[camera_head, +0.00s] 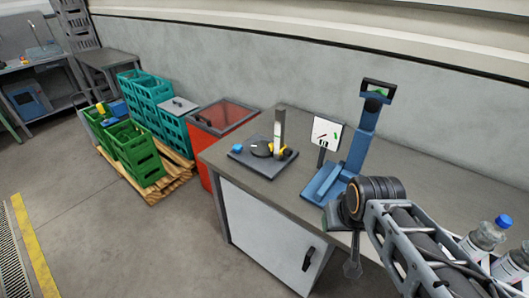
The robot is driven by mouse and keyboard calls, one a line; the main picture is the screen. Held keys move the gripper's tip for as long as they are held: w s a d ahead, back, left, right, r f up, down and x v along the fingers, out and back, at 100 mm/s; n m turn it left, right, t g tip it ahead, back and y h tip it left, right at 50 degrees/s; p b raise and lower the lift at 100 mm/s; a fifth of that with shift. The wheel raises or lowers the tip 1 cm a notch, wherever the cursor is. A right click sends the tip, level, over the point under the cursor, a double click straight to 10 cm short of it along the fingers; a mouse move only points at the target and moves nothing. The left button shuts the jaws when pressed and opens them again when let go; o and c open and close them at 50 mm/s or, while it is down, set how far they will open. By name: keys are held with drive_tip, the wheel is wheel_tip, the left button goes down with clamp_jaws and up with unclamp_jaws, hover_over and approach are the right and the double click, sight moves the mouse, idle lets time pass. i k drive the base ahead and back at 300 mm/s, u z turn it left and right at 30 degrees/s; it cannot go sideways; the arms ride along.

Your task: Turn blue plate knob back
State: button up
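A small blue knob (237,148) sits at the left corner of a dark base plate (265,168) on the grey bench. The plate also carries a black disc, a yellow part and an upright pale post (279,128). The knob's turned angle is too small to tell. My arm reaches in from the lower right. What looks like my gripper (352,269) hangs below the arm's dark joint, near the bench's front edge, well right of the plate and apart from the knob. Its fingers are too small and unclear to read.
A blue stand (364,140) with a small screen and a white sign panel (326,132) stand right of the plate. Bottles (487,235) are at the far right. A red bin (222,118) and green crates (133,149) are left of the bench (330,222).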

sight(236, 148)
drive_tip(key=k, duration=1)
drive_tip(key=u, duration=1.55)
drive_tip(key=i, duration=1.95)
drive_tip(key=z, duration=1)
drive_tip(key=i, duration=0.7)
drive_tip(key=z, duration=0.8)
